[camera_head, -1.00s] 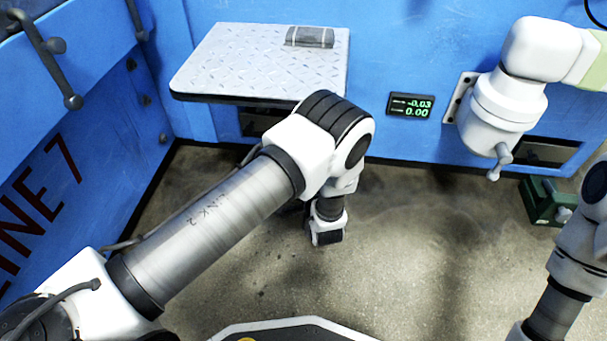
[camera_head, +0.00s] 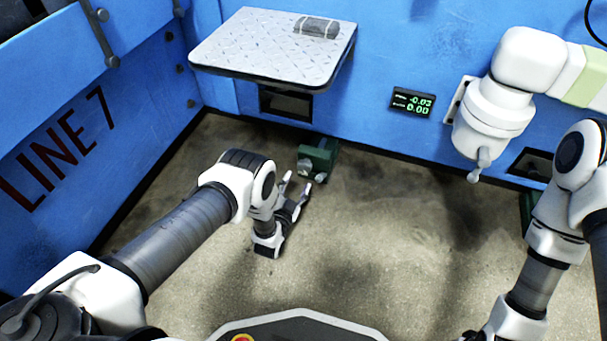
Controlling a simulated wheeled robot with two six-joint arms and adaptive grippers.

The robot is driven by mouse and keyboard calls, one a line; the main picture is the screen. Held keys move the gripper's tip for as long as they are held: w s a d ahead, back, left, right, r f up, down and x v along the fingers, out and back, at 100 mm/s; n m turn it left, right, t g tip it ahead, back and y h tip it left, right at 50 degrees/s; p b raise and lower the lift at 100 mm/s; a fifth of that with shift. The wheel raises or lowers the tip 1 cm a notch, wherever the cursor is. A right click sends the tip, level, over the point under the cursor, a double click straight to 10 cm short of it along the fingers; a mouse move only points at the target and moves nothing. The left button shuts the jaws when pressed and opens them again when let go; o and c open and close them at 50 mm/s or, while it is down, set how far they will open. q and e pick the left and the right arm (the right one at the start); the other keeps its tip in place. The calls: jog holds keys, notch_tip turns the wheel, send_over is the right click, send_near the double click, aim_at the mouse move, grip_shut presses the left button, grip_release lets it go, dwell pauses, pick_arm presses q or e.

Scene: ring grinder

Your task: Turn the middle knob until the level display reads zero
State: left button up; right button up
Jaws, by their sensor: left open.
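The level display (camera_head: 411,102) is a small black panel on the blue wall with two green lines. The upper line reads about -0.03, its last digit hard to read; the lower reads 0.00. A dark green box (camera_head: 322,153) with a pale knob (camera_head: 306,167) on its front stands low by the wall. My left gripper (camera_head: 297,181) is open and empty, its fingers pointing up towards that knob, close in the picture; I cannot tell if they touch. Which knob is the middle one is unclear. My right arm is at the right; its gripper is out of view.
A white machine head (camera_head: 495,109) with a downward handle hangs at the right. Part of another green box (camera_head: 527,204) shows behind my right arm. The middle floor is clear.

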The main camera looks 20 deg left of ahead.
aim_at(304, 169)
pick_arm(q)
jog(key=w+b, duration=0.1)
jog(key=w, duration=0.1)
jog(key=w+b, duration=0.1)
jog(key=w, duration=0.1)
jog(key=w+b, duration=0.1)
jog(key=w, duration=0.2)
jog(key=shift+d+f+b, duration=0.1)
jog(key=shift+f+b, duration=0.25)
jog(key=shift+b, duration=0.05)
pick_arm(e)
jog(key=shift+t, duration=0.3)
jog(key=f, duration=0.1)
jog(key=w+f, duration=0.1)
jog(key=f, duration=0.3)
jog(key=shift+w+f, duration=0.25)
jog(key=shift+w, duration=0.1)
pick_arm(q)
jog(key=shift+w+r, duration=0.2)
jog(key=shift+w, duration=0.1)
pick_arm(e)
jog(key=shift+w, duration=0.1)
pick_arm(q)
jog(key=shift+c, duration=0.3)
jog(key=c, duration=0.8)
jog(key=shift+m, duration=0.3)
pick_arm(e)
jog(key=shift+r, duration=0.1)
